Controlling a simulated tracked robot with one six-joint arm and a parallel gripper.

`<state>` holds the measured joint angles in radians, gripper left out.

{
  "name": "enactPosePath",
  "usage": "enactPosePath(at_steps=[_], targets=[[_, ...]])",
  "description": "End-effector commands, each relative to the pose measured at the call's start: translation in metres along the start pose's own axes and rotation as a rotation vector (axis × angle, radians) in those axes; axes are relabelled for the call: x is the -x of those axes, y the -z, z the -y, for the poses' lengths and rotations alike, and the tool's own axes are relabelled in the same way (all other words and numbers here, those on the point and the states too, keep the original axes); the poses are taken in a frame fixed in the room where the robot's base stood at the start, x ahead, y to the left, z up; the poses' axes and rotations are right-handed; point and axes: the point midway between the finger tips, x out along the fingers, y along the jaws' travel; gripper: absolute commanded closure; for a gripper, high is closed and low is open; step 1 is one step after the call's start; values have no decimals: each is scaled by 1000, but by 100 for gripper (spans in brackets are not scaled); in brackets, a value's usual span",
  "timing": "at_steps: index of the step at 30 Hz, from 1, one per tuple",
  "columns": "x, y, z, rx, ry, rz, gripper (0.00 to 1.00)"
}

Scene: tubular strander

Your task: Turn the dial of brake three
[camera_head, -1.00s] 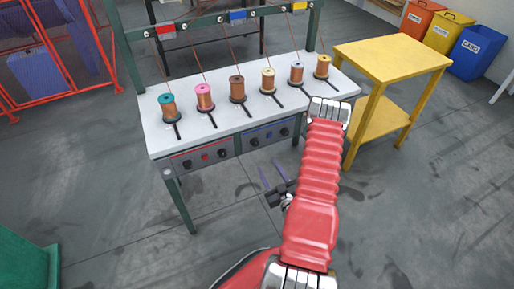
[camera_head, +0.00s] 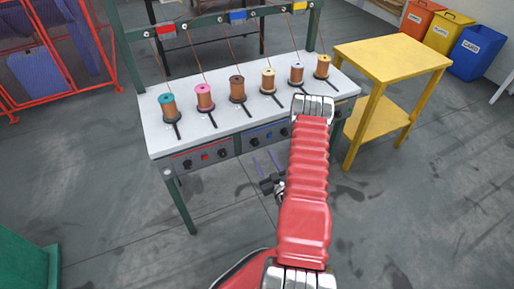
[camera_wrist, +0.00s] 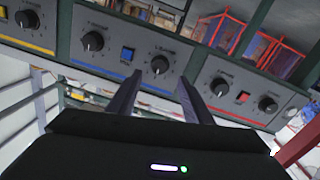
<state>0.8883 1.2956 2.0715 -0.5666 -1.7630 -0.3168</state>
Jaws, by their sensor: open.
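The brake dials sit on the front panels of the white bench. The blue-striped middle panel (camera_head: 241,147) has a black dial (camera_head: 254,142) left of its blue button and another (camera_head: 284,131) to the right. In the wrist view, where the panels appear turned over, these dials show at the right (camera_wrist: 160,65) and left (camera_wrist: 92,41). The labels are too small to read, so I cannot tell brake three by label. My gripper (camera_head: 264,161) is open and empty, just below and in front of the blue panel. Its fingers (camera_wrist: 153,78) straddle the view of the right-hand dial, apparently short of it.
The red-striped panel (camera_head: 213,153) is beside the blue one, with two dials and a red button. Several wire spools (camera_head: 237,89) stand on the bench top (camera_head: 200,128). A yellow table (camera_head: 390,58) stands at right. My arm hides the yellow-striped panel partly.

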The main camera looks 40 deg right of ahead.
Motion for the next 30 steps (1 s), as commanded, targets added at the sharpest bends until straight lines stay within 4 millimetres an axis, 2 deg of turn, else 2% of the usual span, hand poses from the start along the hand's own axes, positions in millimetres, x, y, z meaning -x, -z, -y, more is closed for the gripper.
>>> enactPosePath(at_steps=[9, 15, 26, 30], targets=[[-50, 0, 0, 1, 1, -2, 54], [-71, 0, 0, 0, 0, -1, 54], [-77, 0, 0, -1, -1, 1, 54], [-77, 0, 0, -1, 0, 1, 62]])
